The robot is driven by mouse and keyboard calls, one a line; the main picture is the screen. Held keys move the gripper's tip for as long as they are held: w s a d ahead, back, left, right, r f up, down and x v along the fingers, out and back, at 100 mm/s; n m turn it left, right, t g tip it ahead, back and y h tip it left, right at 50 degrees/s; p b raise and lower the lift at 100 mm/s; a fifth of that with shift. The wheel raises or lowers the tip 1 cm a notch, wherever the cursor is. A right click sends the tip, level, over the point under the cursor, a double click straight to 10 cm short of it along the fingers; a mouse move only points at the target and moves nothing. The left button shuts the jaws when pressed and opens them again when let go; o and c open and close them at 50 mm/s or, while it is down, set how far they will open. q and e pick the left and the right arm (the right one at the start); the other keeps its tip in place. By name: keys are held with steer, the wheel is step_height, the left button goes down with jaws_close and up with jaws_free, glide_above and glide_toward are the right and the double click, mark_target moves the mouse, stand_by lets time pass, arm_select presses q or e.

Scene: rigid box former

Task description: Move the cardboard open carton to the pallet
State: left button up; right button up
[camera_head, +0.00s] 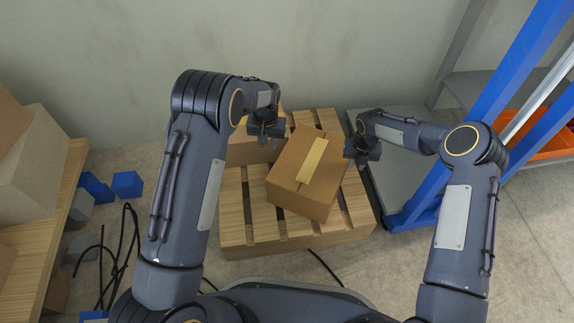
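A brown cardboard carton (296,186) with a tan tape strip along its top sits on the wooden pallet (238,234), turned at an angle to the slats. Its top looks closed. My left gripper (267,143) points down above a second cardboard box (243,153), just off the carton's upper left corner. My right gripper (361,161) is beside the carton's right edge, close to it; whether it touches cannot be told. The fingers of both grippers are small and dark, so their opening is unclear.
The second box stands at the pallet's back left. A blue-framed rack (507,72) with an orange bin (540,140) is on the right. A wooden shelf with boxes (32,165), blue blocks (127,184) and black cables (128,235) are on the left. A wall is behind.

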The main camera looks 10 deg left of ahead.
arm_select(q)
steer(key=r, duration=0.5)
steer(key=shift+s+r, duration=0.15)
steer(key=shift+s, duration=0.05)
arm_select(e)
step_height(320, 180, up, 12)
steer(key=shift+s, duration=0.45)
